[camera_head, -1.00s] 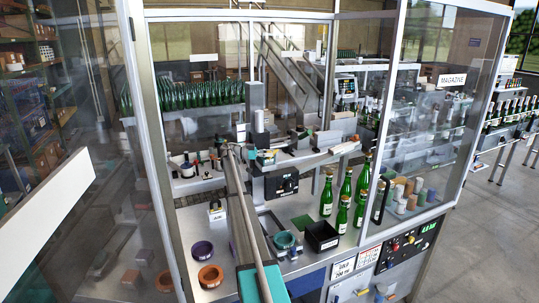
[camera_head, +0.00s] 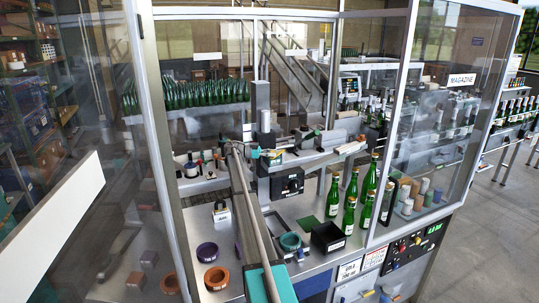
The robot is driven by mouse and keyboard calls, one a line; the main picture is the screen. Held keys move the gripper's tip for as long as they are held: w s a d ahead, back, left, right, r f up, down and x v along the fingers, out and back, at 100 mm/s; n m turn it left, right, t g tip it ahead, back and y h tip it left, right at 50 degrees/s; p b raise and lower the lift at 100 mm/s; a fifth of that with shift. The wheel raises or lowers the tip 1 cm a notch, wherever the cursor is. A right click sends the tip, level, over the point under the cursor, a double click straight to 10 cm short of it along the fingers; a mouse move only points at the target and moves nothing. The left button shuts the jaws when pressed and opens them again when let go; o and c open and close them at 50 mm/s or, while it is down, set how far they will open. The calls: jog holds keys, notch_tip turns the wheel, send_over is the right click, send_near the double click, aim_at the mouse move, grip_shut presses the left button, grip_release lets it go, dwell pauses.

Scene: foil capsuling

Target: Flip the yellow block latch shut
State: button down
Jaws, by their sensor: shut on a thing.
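My arm reaches from the bottom of the head view into the glazed machine. My gripper (camera_head: 255,153), small and partly hidden at its far end, is by the central capsuling head. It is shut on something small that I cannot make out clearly. A small pale-and-yellowish part (camera_head: 272,157) sits just right of the gripper, above a black unit with a dial (camera_head: 291,185). I cannot tell whether this part is the yellow block latch, or whether it is open or shut.
On the bench are a purple ring (camera_head: 207,252), an orange ring (camera_head: 216,278), a teal ring (camera_head: 290,242), a black bin (camera_head: 327,238) and several green bottles (camera_head: 350,214). A small labelled block (camera_head: 222,212) stands at left. Glass panels and metal posts (camera_head: 156,140) flank the opening.

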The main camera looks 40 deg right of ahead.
jog(key=shift+c, duration=2)
grip_release()
jog(key=shift+d+f, duration=0.15)
jog(key=shift+d, duration=0.15)
jog(key=shift+a, duration=0.15)
jog(key=shift+w+a, duration=0.15)
jog(key=shift+a, duration=0.05)
jog(key=v, duration=1.1)
jog(key=shift+w, duration=0.2)
jog(key=shift+a, duration=0.1)
